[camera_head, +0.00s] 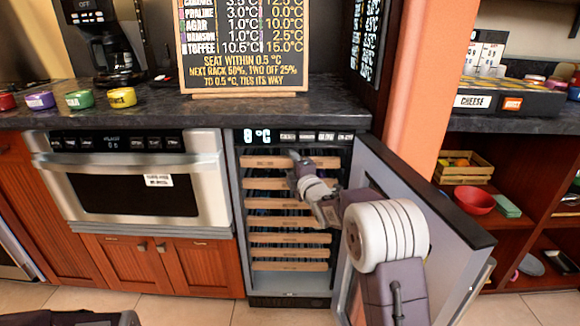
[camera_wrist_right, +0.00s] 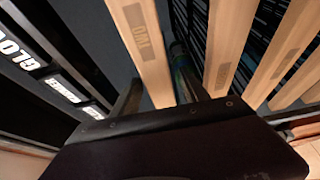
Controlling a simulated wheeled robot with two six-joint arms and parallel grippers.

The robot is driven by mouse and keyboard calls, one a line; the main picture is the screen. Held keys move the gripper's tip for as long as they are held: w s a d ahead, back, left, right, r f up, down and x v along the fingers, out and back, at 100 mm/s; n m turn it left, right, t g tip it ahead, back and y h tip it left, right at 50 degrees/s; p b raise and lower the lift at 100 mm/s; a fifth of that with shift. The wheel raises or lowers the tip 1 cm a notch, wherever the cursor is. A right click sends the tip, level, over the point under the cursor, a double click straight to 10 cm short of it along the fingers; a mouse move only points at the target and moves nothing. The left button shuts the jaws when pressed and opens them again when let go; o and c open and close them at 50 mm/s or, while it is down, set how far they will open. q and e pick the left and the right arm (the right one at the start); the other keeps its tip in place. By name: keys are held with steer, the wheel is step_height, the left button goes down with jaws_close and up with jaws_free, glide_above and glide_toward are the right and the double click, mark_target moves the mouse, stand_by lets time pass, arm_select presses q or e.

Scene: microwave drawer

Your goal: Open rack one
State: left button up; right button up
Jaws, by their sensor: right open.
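The cooler (camera_head: 290,290) stands open under the counter, with several wooden-fronted racks stacked inside. Rack one is the top rack, with its pale wooden front (camera_head: 264,161); in the right wrist view its front (camera_wrist_right: 138,28) bears a small dark label whose letters are hard to read. My right gripper (camera_head: 294,158) reaches into the cooler's opening at the top rack's front. In the wrist view its open fingers (camera_wrist_right: 158,85) lie on either side of that front; I cannot tell whether they touch it. My left gripper is not in view.
The cooler door (camera_head: 425,190) is swung open to the right, beside my right arm. Lower racks (camera_head: 290,238) sit close beneath. A microwave drawer (camera_head: 140,185) is at left. The counter (camera_head: 150,117) above holds a menu board (camera_head: 243,45) and coffee maker (camera_head: 112,45).

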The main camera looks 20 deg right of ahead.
steer(key=shift+w, duration=0.25)
jaws_close()
stand_by(1.3)
